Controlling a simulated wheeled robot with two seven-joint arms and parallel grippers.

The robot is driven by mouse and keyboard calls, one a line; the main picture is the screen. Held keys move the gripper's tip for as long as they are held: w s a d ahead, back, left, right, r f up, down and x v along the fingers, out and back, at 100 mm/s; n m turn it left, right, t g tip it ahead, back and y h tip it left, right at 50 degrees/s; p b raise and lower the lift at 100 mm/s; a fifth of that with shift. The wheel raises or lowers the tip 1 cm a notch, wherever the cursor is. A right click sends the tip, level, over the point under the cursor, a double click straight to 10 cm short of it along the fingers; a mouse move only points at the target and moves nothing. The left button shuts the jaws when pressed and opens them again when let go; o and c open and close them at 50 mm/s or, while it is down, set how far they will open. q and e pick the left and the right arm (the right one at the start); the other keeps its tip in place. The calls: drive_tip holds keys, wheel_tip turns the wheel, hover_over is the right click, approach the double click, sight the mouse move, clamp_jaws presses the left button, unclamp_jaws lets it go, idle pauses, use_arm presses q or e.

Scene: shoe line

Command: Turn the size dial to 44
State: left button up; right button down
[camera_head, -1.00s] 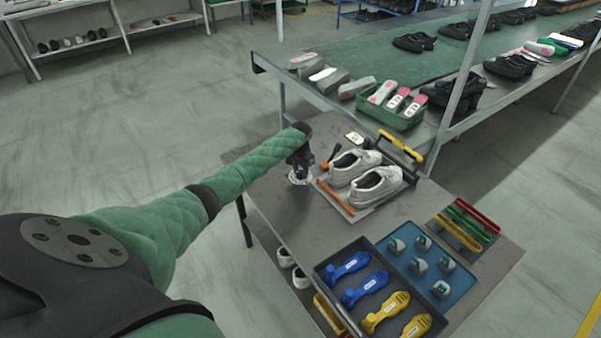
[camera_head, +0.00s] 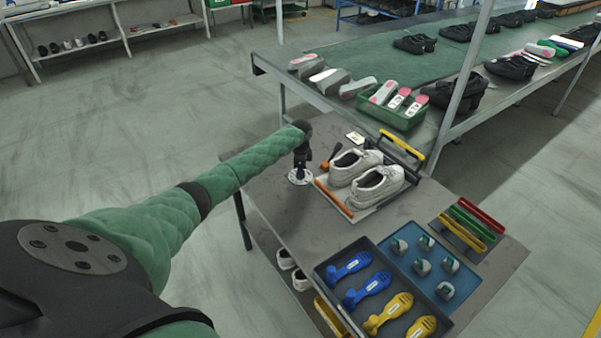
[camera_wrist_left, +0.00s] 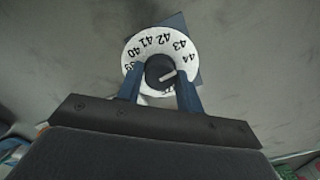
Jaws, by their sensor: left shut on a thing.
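The size dial (camera_head: 300,177) is a white disc at the left edge of the table top. In the left wrist view the dial (camera_wrist_left: 147,49) shows black numbers from 39 to 44 around a dark centre knob (camera_wrist_left: 158,68). A white pointer mark on the knob points right and slightly up, towards the side where 44 is printed; I cannot tell whether it lines up exactly. My left gripper (camera_head: 301,168) reaches down over the dial. Its blue fingers (camera_wrist_left: 161,88) are shut on the knob, one on each side, and hide the lower part of the disc. My right gripper is not in view.
White shoes (camera_head: 375,187) stand right of the dial, with an orange-handled tool (camera_head: 333,198) between. A tray of blue and yellow tools (camera_head: 328,271) and a blue mat (camera_head: 401,268) with small parts lie nearer. A conveyor (camera_head: 365,62) runs behind. Bare table surrounds the dial's near side.

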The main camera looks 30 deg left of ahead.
use_arm(q)
drive_tip(key=shift+w+a+m, duration=0.1)
drive_tip(key=shift+m, duration=0.2)
drive_tip(key=shift+r+m, duration=0.1)
drive_tip(key=shift+m, duration=0.2)
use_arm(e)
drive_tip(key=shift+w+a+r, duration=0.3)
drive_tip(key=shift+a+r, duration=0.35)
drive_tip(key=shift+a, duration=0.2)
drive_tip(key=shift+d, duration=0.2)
use_arm(q)
drive_tip(key=o, duration=1)
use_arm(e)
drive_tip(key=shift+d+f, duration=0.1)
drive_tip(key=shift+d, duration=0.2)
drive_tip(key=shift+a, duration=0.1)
use_arm(q)
drive_tip(key=shift+b, duration=0.3)
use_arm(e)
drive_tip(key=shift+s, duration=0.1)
